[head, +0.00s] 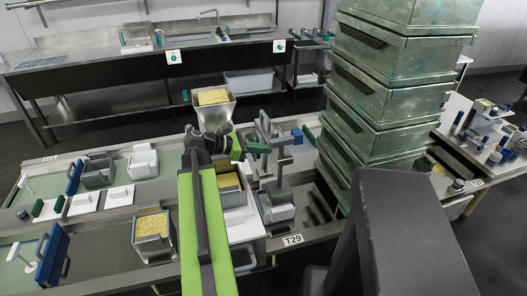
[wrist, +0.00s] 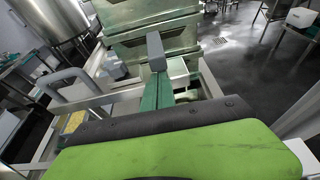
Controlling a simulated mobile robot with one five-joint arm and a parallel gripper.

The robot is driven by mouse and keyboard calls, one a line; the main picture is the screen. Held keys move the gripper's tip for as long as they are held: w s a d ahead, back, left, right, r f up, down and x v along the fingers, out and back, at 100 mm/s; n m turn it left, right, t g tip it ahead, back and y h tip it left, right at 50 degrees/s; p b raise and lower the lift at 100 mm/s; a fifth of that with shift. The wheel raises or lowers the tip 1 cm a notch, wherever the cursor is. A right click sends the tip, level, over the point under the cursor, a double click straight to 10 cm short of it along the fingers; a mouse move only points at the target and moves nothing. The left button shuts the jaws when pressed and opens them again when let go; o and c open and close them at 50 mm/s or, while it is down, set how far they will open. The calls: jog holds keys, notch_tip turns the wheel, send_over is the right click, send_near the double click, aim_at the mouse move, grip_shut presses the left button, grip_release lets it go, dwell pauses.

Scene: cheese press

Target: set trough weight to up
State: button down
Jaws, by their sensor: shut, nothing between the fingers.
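A grey press (head: 279,188) with an upright post, side bars and a grey box-shaped foot stands in the trough right of my arm in the head view. I cannot tell which of its parts is the trough weight. My gripper (head: 262,147) is shut and empty, its dark green fingers pointing right, close to the post's upper part. In the wrist view the closed fingers (wrist: 165,92) reach toward a grey upright block (wrist: 156,52), which seems to be part of the press. I cannot tell whether they touch. My arm hides part of the trough.
A tall stack of green-grey metal bins (head: 385,90) stands right of the press. A sink counter (head: 120,60) is at the back.

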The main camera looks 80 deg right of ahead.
notch_tip(320, 180, up, 14)
jog(key=p, duration=1.3)
jog(key=shift+d+f, duration=0.2)
jog(key=shift+f, duration=0.05)
notch_tip(320, 180, down, 6)
jog(key=b, duration=0.5)
jog(key=r+p+v, duration=0.1)
jog(key=p+v, duration=0.6)
jog(key=v, duration=1.3)
jog(key=shift+p, duration=0.4)
